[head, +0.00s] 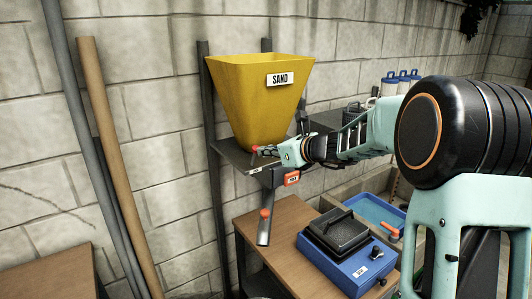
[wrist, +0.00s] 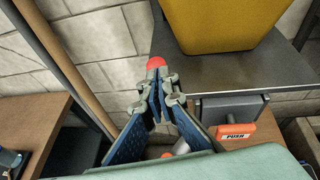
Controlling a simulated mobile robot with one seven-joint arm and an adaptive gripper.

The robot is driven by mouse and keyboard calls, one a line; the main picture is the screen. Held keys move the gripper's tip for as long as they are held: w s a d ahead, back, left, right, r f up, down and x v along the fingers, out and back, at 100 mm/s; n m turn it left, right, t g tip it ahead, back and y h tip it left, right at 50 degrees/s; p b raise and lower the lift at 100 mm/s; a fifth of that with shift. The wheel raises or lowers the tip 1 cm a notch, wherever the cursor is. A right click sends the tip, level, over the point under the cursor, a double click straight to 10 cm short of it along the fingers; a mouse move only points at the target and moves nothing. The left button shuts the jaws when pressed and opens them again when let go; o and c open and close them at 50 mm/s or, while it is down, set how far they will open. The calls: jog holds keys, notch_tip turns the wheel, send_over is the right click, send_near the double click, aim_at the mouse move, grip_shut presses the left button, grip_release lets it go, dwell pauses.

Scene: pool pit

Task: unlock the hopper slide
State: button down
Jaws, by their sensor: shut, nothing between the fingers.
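The yellow hopper (head: 262,95), labelled SAND, stands on a dark grey shelf (head: 228,153); its lower part also shows in the wrist view (wrist: 222,22). My gripper (head: 262,151) is at the shelf's front left, fingers shut and empty. In the wrist view its fingertips (wrist: 158,84) sit just below a red knob (wrist: 157,62); I cannot tell whether they touch. An orange block marked PUSH (head: 292,178) is on a dark housing under the shelf, right of the fingers in the wrist view (wrist: 237,134).
A wooden table (head: 255,222) below holds a blue box (head: 345,268) with a black lidded tray (head: 338,232). A blue tray (head: 375,212) is at the right. Grey and tan poles (head: 115,160) lean on the block wall at left. Space left of the shelf is clear.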

jog(key=shift+a+r, duration=0.1)
jog(key=shift+w+a+r+p, duration=0.4)
jog(key=shift+w+r, duration=0.1)
jog(key=shift+w, duration=0.1)
jog(key=shift+w+a+r+p, duration=0.35)
jog(key=shift+w+a+r, duration=0.1)
jog(key=shift+w, duration=0.15)
jog(key=shift+w+a+r+p, duration=0.15)
jog(key=shift+w+a+p, duration=0.15)
jog(key=shift+w, duration=0.3)
jog(key=shift+w+a+r+p, duration=0.15)
jog(key=shift+w+a, duration=0.2)
jog(key=shift+w, duration=0.2)
jog(key=shift+r+p, duration=0.7)
jog(key=shift+r, duration=0.05)
